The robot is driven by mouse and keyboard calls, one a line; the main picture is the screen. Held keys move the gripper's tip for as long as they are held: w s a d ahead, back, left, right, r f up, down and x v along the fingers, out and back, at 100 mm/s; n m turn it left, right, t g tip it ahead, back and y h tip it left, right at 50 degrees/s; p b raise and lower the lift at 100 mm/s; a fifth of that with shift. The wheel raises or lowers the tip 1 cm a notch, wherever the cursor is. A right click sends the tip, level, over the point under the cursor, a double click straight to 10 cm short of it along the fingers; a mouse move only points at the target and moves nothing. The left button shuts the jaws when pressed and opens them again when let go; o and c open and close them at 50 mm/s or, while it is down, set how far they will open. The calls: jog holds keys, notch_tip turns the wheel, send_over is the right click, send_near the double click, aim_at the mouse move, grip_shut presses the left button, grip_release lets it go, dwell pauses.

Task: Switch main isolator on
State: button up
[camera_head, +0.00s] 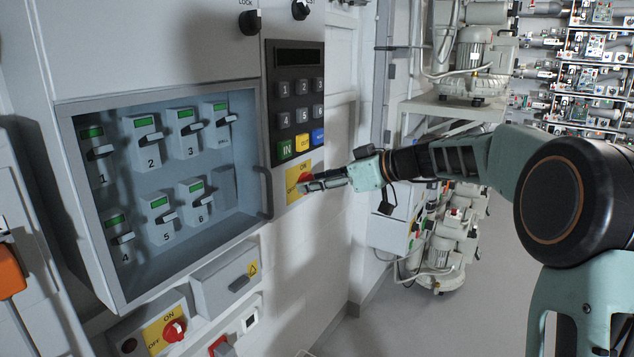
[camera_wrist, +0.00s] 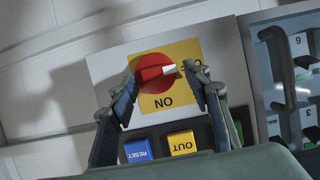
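The isolator at my gripper is a red rotary knob (camera_wrist: 150,72) on a yellow plate (camera_wrist: 168,100). In the wrist view the plate reads upside down, with ON below the knob and OFF to its right. The knob's white pointer mark faces right, toward OFF. In the head view its yellow plate (camera_head: 291,184) sits below the keypad, with the knob partly hidden by my fingers. My gripper (camera_wrist: 161,74) is open, with one finger on each side of the knob; I cannot tell if they touch it. The gripper also shows in the head view (camera_head: 310,184).
A keypad (camera_head: 302,103) with IN, OUT and RESET buttons is just above the isolator. A glass-fronted cabinet (camera_head: 270,180) with numbered switches stands left. Another red knob (camera_head: 174,331) with an ON/OFF plate is lower left. Machinery (camera_head: 474,55) stands behind my arm.

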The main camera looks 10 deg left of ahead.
jog(key=c, duration=0.8)
jog(key=shift+o, duration=0.2)
